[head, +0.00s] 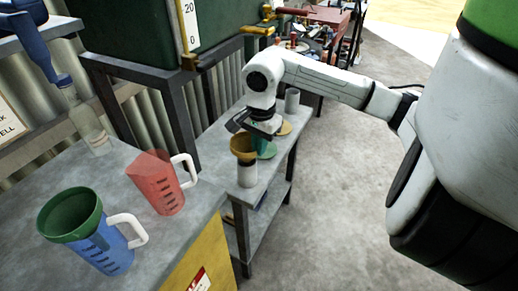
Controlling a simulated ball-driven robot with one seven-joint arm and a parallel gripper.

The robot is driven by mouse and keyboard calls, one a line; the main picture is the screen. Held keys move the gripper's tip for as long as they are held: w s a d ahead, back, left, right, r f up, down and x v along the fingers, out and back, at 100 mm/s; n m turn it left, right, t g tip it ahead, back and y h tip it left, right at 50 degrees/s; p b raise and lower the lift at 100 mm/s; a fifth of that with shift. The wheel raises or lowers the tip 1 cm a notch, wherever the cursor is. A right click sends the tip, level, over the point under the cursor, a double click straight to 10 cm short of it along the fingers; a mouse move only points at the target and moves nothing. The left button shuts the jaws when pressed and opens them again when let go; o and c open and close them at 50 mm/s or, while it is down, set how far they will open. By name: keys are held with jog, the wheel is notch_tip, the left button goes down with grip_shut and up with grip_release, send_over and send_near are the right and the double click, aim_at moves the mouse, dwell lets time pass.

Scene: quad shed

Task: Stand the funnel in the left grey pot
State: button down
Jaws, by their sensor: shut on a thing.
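A yellow-brown funnel (243,147) is mouth up at the near end of the low grey bench, directly over the left grey pot (247,175). Its lower part overlaps the pot's top, and I cannot tell how deep it sits. My gripper (246,130) reaches down at the funnel's rim and is shut on it; the fingertips are small and partly hidden. Another grey pot (292,99) stands farther back on the same bench.
A green cone-shaped thing (267,151) stands close beside the funnel, and a tan disc (285,128) lies behind. On the near bench are a blue jug (103,249) with a green top, a red jug (160,187) and a clear bottle (90,128). Floor at right is clear.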

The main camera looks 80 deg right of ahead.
jog(key=shift+f, duration=0.9)
jog(key=shift+f+b, duration=0.3)
jog(key=shift+b, duration=0.15)
jog(key=c, duration=1.3)
grip_release()
jog(key=shift+r, duration=0.15)
jog(key=shift+r+p, duration=0.5)
jog(key=shift+p, duration=0.05)
notch_tip(320, 180, up, 11)
jog(key=b, duration=0.2)
jog(key=shift+s+a+r, duration=0.15)
jog(key=shift+s+r, duration=0.05)
